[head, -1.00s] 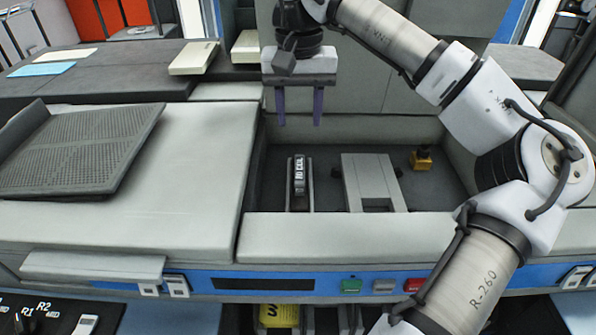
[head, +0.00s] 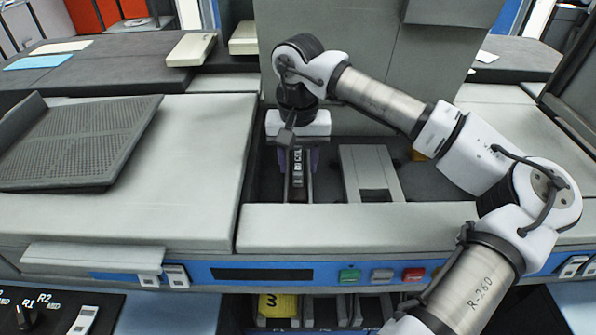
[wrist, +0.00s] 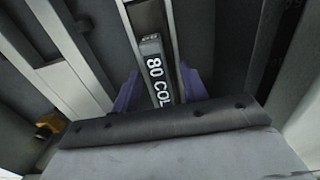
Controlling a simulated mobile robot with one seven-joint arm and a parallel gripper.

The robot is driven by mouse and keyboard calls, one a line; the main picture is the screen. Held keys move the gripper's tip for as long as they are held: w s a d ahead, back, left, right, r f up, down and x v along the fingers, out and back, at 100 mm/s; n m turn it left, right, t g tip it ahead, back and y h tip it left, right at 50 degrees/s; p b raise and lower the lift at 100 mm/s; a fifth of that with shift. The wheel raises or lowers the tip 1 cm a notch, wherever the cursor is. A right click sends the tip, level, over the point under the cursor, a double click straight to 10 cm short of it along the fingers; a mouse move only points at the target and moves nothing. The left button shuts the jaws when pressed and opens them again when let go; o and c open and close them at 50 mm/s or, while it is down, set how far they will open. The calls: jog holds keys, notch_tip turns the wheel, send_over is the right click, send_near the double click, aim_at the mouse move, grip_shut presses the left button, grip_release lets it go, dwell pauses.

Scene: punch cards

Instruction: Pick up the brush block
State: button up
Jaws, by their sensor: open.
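The brush block (head: 298,172), a small dark block with white lettering, stands in a narrow channel in the sunken bay of the machine. In the wrist view the block (wrist: 154,70) reads "80 COL", its near end cut off by my gripper's body. My gripper (head: 297,160) is open and low over the bay, pointing down. Its purple fingers stand on either side of the block. In the wrist view my gripper (wrist: 160,88) shows one finger left and one right of the block, with no clear contact.
A grey bracket (head: 370,170) stands right of the channel. A small yellow part (head: 417,155) lies farther right, partly behind my arm. The bay's front ledge (head: 340,225) and the raised left deck (head: 190,170) border the bay. A perforated tray (head: 80,140) rests on the left deck.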

grip_shut()
jog(key=shift+r, duration=0.1)
dwell(0.4)
